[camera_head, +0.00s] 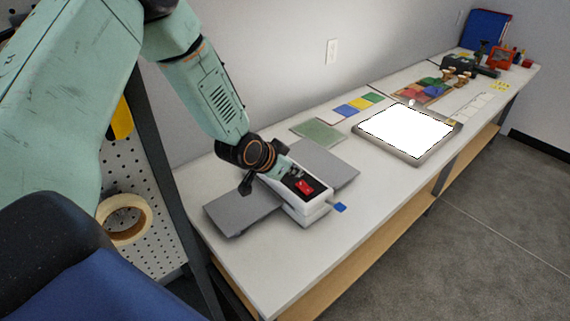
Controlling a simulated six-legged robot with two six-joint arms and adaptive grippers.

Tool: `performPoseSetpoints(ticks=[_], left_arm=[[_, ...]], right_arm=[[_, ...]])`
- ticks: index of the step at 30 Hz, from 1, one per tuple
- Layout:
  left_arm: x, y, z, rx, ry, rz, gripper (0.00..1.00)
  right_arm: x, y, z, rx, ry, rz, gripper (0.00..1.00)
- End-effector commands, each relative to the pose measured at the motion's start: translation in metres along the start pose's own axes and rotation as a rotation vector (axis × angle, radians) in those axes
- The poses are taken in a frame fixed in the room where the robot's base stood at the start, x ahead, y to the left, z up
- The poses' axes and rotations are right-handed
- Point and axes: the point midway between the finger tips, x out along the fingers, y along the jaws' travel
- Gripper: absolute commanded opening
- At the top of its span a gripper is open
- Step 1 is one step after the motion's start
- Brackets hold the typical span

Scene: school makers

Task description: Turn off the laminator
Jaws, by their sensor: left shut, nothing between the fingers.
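The laminator (309,211) is a white box with a grey tray (243,207) on its left side and another grey tray (328,165) behind it. It stands on the near part of the long white bench. A red switch (304,187) sits in a black panel on its top; its on or off position is too small to tell. My left gripper (288,171) reaches down from the upper left over the laminator's top, close behind the switch. It is shut and empty. I cannot tell whether its tips touch the switch. My right gripper is not in view.
A small blue piece (340,207) lies right of the laminator. A green mat (318,131), coloured cards (360,104) and a bright white light pad (407,129) lie farther along the bench. A tape roll (124,219) hangs on the pegboard at left. The bench's front strip is clear.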

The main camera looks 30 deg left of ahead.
Motion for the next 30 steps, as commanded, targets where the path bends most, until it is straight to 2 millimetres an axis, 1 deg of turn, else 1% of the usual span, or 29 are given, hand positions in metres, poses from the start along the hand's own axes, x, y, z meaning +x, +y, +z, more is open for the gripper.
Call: performPoseSetpoints(ticks=[1, 3, 6, 9, 21, 23, 27, 30], left_arm=[[-0.011, -0.001, -0.002, -0.007, 0.003, 0.0, 0.0], [-0.021, 0.0, -0.002, -0.006, 0.002, 0.001, 0.0], [-0.031, 0.0, -0.002, -0.004, 0.001, 0.0, 0.0], [-0.037, 0.0, -0.001, -0.001, 0.001, 0.0, 0.0], [-0.039, 0.0, 0.0, 0.0, 0.0, 0.0, 0.0], [-0.039, -0.002, 0.0, -0.002, 0.001, 0.0, 0.0], [-0.04, -0.013, 0.0, -0.005, 0.007, -0.003, 0.0], [-0.041, -0.015, 0.0, -0.002, 0.005, -0.002, 0.0]], right_arm=[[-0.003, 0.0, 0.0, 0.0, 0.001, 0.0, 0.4], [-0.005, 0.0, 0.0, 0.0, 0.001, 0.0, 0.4], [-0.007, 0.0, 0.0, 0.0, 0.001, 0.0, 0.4], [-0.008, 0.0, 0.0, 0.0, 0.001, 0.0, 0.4], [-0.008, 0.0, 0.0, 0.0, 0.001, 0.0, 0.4], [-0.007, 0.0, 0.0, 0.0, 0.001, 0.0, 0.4], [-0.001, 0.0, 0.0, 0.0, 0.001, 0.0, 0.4], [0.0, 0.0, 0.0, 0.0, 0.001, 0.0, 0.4]])
